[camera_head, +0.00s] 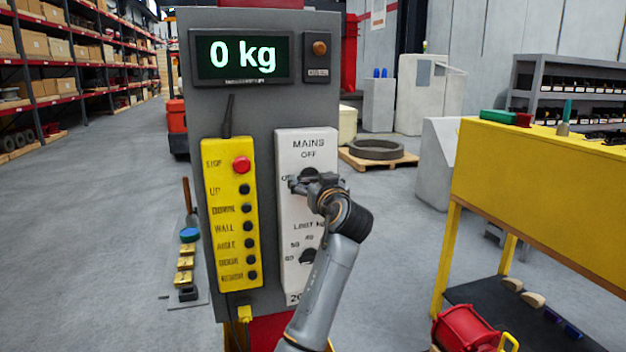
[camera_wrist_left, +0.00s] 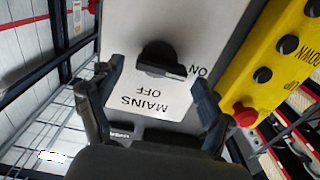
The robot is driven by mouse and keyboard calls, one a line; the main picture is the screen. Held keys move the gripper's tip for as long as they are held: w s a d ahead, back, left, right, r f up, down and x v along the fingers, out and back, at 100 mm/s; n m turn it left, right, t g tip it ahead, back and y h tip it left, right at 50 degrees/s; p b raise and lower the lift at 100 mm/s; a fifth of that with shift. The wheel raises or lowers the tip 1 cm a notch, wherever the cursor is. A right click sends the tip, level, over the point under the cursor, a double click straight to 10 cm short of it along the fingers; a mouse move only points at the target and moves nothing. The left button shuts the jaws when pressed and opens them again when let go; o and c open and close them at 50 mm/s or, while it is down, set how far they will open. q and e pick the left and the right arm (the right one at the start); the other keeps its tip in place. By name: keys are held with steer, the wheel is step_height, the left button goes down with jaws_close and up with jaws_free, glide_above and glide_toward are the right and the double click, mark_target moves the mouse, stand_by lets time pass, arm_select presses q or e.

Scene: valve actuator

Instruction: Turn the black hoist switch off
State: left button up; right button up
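The black hoist switch (camera_wrist_left: 163,58) is a rotary knob on the white MAINS panel (camera_head: 291,150). In the left wrist view, which is upside down, its handle points toward the ON label rather than OFF. In the head view my left gripper (camera_head: 306,184) is in front of the knob and covers most of it. In the left wrist view the fingers of my left gripper (camera_wrist_left: 160,84) are spread wide, one on each side of the knob, with visible gaps. Nothing is held. My right gripper is not in view.
Left of the panel is a yellow button box (camera_head: 228,215) with a red stop button (camera_head: 241,165). A lower black knob (camera_head: 308,256) sits under the limit label. A display (camera_head: 243,57) above reads 0 kg. A yellow workbench (camera_head: 540,190) stands at right.

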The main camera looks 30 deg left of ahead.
arm_select(q)
steer(key=c, duration=1.1)
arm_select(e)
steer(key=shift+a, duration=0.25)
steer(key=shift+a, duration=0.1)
